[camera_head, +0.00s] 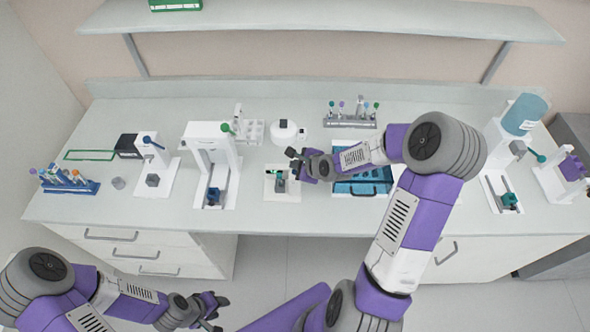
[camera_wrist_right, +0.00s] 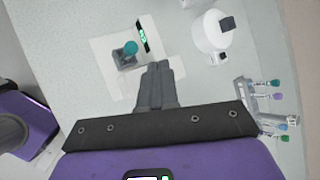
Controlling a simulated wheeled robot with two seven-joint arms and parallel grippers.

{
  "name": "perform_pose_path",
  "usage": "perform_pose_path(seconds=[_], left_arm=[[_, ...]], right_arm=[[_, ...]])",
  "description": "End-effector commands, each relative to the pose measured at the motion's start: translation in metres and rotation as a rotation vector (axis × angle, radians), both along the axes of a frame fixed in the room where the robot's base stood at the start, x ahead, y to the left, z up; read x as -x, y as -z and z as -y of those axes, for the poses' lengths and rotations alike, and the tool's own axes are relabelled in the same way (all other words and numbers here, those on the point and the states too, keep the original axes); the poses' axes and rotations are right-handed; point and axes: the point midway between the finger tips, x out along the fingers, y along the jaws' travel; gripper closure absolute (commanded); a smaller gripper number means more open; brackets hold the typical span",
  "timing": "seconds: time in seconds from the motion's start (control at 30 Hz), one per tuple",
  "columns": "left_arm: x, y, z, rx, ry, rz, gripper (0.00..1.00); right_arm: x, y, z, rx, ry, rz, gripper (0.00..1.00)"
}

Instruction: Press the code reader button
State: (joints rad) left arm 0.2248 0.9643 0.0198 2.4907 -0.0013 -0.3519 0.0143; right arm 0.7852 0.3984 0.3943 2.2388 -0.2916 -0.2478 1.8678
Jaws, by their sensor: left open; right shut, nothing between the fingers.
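The code reader (camera_head: 270,189) is a small white station near the front middle of the bench, with a dark panel showing green marks. In the right wrist view its white base (camera_wrist_right: 102,51) carries a grey holder with a teal-capped tube (camera_wrist_right: 130,47) and the dark panel (camera_wrist_right: 144,37). I cannot make out a separate button. My right gripper (camera_head: 292,163) is shut and empty, just right of and above the reader; its fingertips (camera_wrist_right: 157,66) point at the base's near edge. Contact cannot be told. My left gripper (camera_head: 220,312) is open, low in front of the bench.
A round white device (camera_head: 284,132) stands behind the reader. A tube rack (camera_head: 350,121) stands at the back, and a blue tray (camera_head: 362,187) lies right of the reader, partly under my right arm. A white machine (camera_head: 211,160) stands to the left.

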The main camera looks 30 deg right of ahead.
Motion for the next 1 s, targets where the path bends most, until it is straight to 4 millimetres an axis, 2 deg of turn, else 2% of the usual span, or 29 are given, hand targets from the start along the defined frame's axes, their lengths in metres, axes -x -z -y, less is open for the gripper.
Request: perform_pose_path(seconds=[0.17, 0.6, 1.0], left_arm=[[0.000, -0.006, 0.000, 0.000, 0.000, 0.000, 0.57], [0.000, -0.048, 0.000, 0.000, 0.000, 0.000, 0.57], [0.000, -0.048, 0.000, 0.000, 0.000, 0.000, 0.57]], right_arm=[[0.000, -0.006, 0.000, 0.000, 0.000, 0.000, 1.00], [0.000, -0.049, 0.000, 0.000, 0.000, 0.000, 1.00], [0.000, -0.050, 0.000, 0.000, 0.000, 0.000, 1.00]])
